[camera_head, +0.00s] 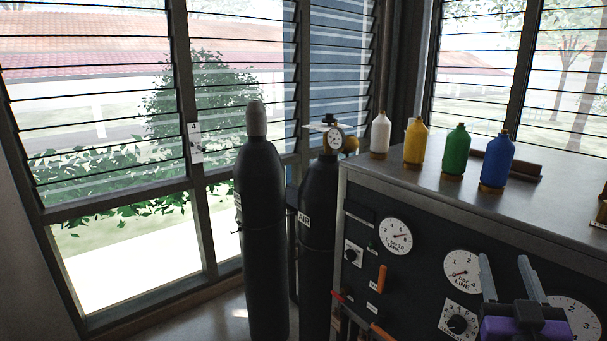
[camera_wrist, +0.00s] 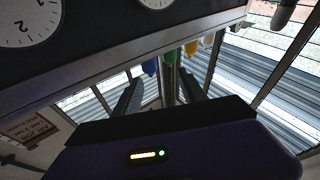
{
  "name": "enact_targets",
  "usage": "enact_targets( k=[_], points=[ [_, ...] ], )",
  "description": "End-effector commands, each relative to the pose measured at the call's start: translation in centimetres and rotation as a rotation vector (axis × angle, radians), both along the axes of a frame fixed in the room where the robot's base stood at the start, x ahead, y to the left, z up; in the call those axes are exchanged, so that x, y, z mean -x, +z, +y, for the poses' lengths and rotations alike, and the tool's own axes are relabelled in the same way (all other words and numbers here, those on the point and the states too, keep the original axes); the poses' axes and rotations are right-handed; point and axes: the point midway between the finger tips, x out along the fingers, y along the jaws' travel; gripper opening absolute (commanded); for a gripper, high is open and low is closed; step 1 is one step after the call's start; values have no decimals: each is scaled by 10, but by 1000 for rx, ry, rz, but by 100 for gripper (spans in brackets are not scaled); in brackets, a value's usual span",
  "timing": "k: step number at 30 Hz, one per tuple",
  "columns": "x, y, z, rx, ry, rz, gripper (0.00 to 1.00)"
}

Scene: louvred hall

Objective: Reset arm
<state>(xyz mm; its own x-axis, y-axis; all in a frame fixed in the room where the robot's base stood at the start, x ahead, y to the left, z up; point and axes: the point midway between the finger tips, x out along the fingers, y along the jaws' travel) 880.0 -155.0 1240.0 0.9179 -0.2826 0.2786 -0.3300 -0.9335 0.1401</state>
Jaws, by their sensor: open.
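My gripper (camera_head: 508,276) shows at the lower right of the head view, in front of the dark gauge panel (camera_head: 405,285). Its two grey fingers are apart and point up, with nothing between them. In the wrist view my gripper (camera_wrist: 160,95) is also open and empty, with the cabinet's edge above it and the louvred windows beyond. The lower part of the arm is outside the head view.
The cabinet top (camera_head: 400,172) bears white (camera_head: 380,135), yellow (camera_head: 415,142), green (camera_head: 456,150) and blue (camera_head: 497,162) bottles. Two dark gas cylinders (camera_head: 262,220) stand left of the cabinet, one with a regulator (camera_head: 334,138). An orange lever (camera_head: 382,278) juts from the panel.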

Motion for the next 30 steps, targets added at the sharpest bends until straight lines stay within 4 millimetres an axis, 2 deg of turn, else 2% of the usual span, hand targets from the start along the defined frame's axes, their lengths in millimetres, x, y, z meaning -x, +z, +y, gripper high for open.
enact_targets(
  k=[1,3,12,21,30],
  points=[
    [17,-20,10,6,21,11,49],
    [38,-38,24,12,52,13,49],
    [140,-104,78,-6,173,55,49],
    [246,-148,119,-78,261,149,49],
    [345,-183,146,-177,297,333,49]
  ],
)
